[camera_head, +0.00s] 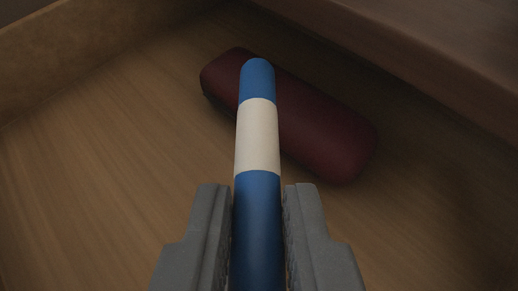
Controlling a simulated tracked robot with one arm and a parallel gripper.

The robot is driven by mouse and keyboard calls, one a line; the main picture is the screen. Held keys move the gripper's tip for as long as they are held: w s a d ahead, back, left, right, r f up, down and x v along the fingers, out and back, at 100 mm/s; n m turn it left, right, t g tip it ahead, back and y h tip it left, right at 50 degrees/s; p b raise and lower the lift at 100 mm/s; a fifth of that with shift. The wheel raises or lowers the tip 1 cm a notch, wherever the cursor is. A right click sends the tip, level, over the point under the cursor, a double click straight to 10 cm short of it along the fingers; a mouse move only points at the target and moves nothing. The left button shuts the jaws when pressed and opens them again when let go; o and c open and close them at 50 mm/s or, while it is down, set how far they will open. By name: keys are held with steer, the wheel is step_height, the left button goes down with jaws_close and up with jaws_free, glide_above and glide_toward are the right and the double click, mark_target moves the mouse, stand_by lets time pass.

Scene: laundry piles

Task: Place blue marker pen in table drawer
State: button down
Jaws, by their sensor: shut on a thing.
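The blue marker pen (257,136) has blue ends and a white middle band. My gripper (258,225) is shut on its near part, with one grey finger on each side. The pen points away from me, toward the top of the picture. Its near end is hidden below the picture's edge. Under and around it is the wooden table drawer (100,160), seen from inside, with its bottom and walls showing. I cannot tell how high the pen is above the drawer bottom.
A dark red rounded case (318,130) lies on the drawer bottom, behind and to the right of the pen, partly covered by it. Drawer walls run along the upper left and the upper right. The drawer bottom at left is clear.

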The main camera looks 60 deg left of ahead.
mark_target(256, 152)
step_height(256, 152, down, 3)
steer(key=shift+a+r+b, duration=0.1)
steer(key=shift+a+b, duration=0.05)
steer(key=shift+b, duration=0.15)
steer(key=a, duration=0.1)
steer(key=w+a, duration=0.1)
steer(key=w+a+b, duration=0.1)
steer(key=a, duration=0.1)
steer(key=shift+w+r, duration=0.25)
steer(key=shift+b+x, duration=0.75)
steer(key=shift+x, duration=0.9)
steer(key=c, duration=1.4)
jaws_free()
steer(key=shift+r, duration=0.15)
steer(key=shift+o, duration=0.2)
steer(key=p+v, duration=0.3)
steer(key=v, duration=0.9)
